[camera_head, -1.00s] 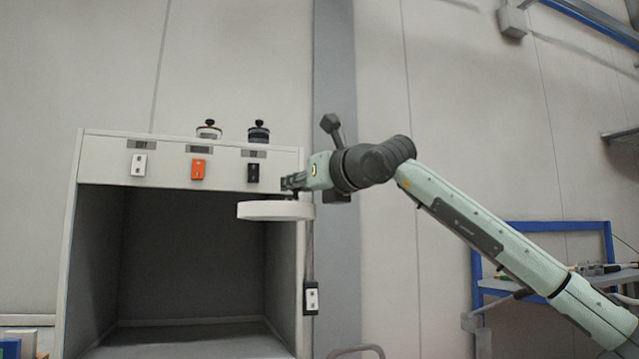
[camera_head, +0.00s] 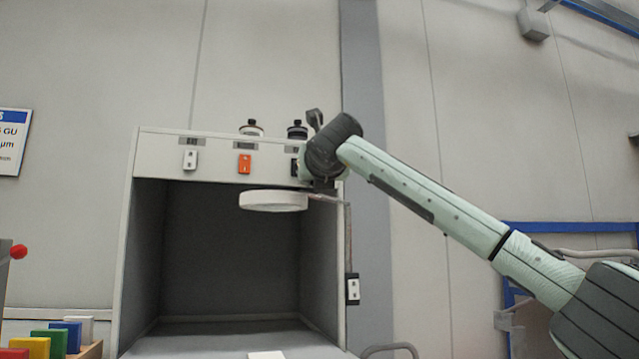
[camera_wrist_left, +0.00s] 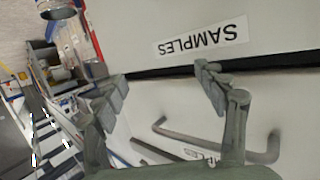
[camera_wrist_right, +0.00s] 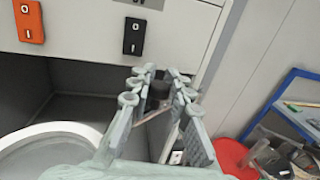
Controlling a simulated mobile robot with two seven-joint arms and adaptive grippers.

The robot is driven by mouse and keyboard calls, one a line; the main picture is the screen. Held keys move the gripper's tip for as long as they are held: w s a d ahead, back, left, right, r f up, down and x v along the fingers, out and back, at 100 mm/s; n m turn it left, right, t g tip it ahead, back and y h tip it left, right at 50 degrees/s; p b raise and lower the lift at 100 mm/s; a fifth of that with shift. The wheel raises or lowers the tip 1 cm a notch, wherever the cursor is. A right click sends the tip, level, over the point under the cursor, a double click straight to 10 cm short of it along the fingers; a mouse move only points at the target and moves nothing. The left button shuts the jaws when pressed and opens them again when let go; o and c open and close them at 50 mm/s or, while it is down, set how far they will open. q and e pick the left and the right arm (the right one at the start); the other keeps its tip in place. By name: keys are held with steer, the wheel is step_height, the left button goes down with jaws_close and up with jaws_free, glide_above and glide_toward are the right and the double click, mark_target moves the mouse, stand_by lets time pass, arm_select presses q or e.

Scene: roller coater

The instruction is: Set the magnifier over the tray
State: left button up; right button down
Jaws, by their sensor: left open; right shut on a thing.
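The magnifier (camera_head: 273,200) is a round white ring on a thin arm from the booth's right side. It hangs level in front of the booth opening, below the switch panel. Its rim (camera_wrist_right: 50,130) also shows in the right wrist view. My right gripper (camera_wrist_right: 158,82) is shut on a dark knob on the magnifier's arm; in the head view my own wrist hides most of the fingers. A white flat piece (camera_head: 266,355) at the bottom edge may be the tray; it is cut off. My left gripper (camera_wrist_left: 160,80) is open and empty near a "SAMPLES" label.
The grey booth (camera_head: 155,240) has an open front with an orange switch (camera_head: 244,164) and others above. Two dark-lidded jars (camera_head: 297,131) stand on top. Coloured blocks (camera_head: 50,340) are at lower left. A drawer handle (camera_wrist_left: 215,140) lies near my left gripper.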

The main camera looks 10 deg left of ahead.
steer(key=shift+a, duration=0.2)
steer(key=c, duration=1.4)
jaws_free()
steer(key=shift+d, duration=0.1)
steer(key=shift+o, duration=0.2)
steer(key=shift+s, duration=0.1)
steer(key=v, duration=1.1)
steer(key=shift+s, duration=0.4)
steer(key=shift+f, duration=0.1)
